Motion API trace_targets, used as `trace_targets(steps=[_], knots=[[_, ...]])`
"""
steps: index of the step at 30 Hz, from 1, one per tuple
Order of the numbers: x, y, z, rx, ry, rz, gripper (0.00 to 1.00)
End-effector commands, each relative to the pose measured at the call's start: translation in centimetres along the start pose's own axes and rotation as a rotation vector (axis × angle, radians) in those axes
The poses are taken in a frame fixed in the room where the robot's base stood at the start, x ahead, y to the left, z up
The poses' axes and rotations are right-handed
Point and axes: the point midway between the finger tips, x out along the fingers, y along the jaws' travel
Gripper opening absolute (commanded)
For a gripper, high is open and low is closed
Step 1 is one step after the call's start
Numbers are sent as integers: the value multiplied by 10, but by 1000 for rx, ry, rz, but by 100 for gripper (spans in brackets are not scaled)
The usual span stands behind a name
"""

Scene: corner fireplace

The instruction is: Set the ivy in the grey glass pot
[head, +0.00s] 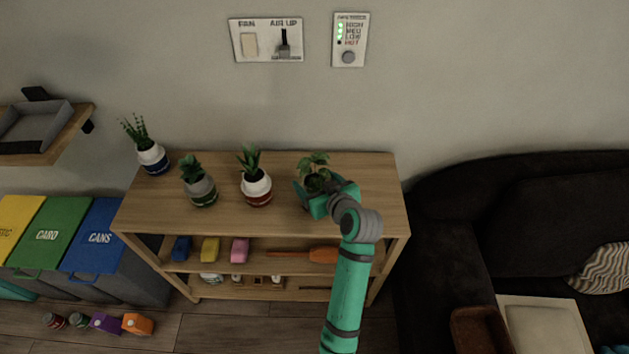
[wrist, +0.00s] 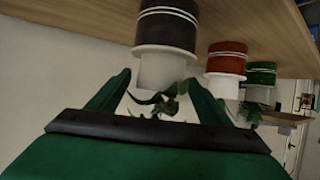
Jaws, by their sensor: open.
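The ivy (head: 314,168) stands upright at the right end of the wooden shelf top, its pot mostly hidden by my gripper. The wrist view is upside down and shows the pot (wrist: 168,32) as dark grey with white stripes and a white part above. Ivy leaves (wrist: 160,104) hang below it in that picture. My gripper (head: 318,190) is open at the ivy. In the wrist view its fingers (wrist: 160,82) lie on either side of the white part and leaves. I cannot tell whether they touch.
A red-and-white pot (head: 257,190), a grey-and-green pot (head: 202,191) and a blue-and-white pot (head: 152,160) with plants stand to the left on the shelf unit (head: 225,222). A dark sofa (head: 450,220) is to the right. Bins (head: 90,235) stand at the left.

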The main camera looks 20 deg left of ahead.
Motion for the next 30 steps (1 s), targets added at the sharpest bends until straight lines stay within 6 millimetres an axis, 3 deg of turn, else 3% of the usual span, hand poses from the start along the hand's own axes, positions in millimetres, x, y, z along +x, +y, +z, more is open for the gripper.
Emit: trace_targets(steps=[18,30], knots=[[-96,1,0,0,2,4,72],[-107,0,1,2,1,2,72]])
